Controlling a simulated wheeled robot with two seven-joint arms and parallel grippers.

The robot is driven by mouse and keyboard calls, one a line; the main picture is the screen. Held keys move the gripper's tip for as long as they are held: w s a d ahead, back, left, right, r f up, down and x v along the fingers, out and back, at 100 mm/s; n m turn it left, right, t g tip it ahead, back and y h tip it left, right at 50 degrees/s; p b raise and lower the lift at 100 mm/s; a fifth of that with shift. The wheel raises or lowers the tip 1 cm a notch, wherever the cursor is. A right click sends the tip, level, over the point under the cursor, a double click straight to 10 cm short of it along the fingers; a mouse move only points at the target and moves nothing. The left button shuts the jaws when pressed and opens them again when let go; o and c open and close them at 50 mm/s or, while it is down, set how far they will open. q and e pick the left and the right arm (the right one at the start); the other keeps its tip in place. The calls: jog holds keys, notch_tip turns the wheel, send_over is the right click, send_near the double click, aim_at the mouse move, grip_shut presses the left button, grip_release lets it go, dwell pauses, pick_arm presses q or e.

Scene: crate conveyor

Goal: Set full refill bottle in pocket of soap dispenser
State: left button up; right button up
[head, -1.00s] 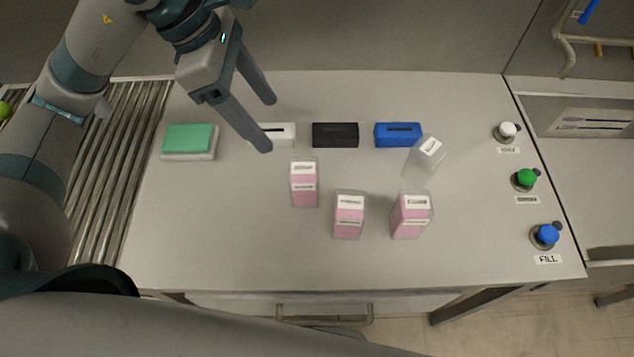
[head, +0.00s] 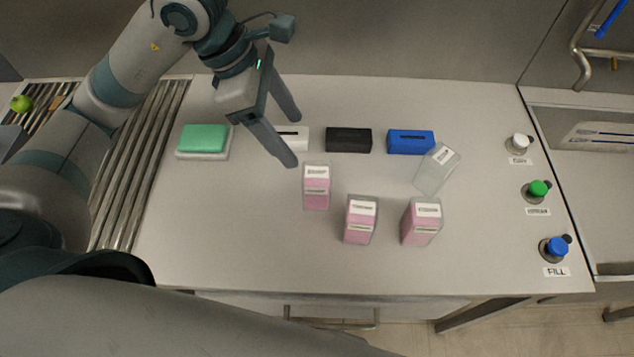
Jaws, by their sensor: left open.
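Three clear bottles with pink contents and white labels stand on the table: the left bottle (head: 316,198), the middle bottle (head: 359,230) and the right bottle (head: 420,229). I cannot tell which thing is the soap dispenser. My left gripper (head: 294,138) is open and empty, above the table, and partly hides the white block. My right gripper is not in view.
A green sponge-like block (head: 203,138) lies on a white one at the left. A roller conveyor (head: 140,150) runs beyond it. White (head: 519,142), green (head: 538,188) and blue FILL (head: 557,246) knobs line the right edge. The table's front left is clear.

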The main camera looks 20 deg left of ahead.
aim_at(314, 172)
pick_arm(q)
jog(key=p+x, duration=0.2)
jog(key=x, duration=0.5)
jog(key=shift+d+f, duration=0.3)
jog(key=shift+f, duration=0.45)
jog(key=shift+s+p+x, duration=0.1)
jog(key=shift+p+x, duration=0.5)
jog(key=shift+s+p+x, duration=0.15)
jog(key=shift+p+x, duration=0.85)
jog(key=shift+x, duration=0.6)
jog(key=shift+d+f, duration=0.1)
jog(key=shift+f, duration=0.35)
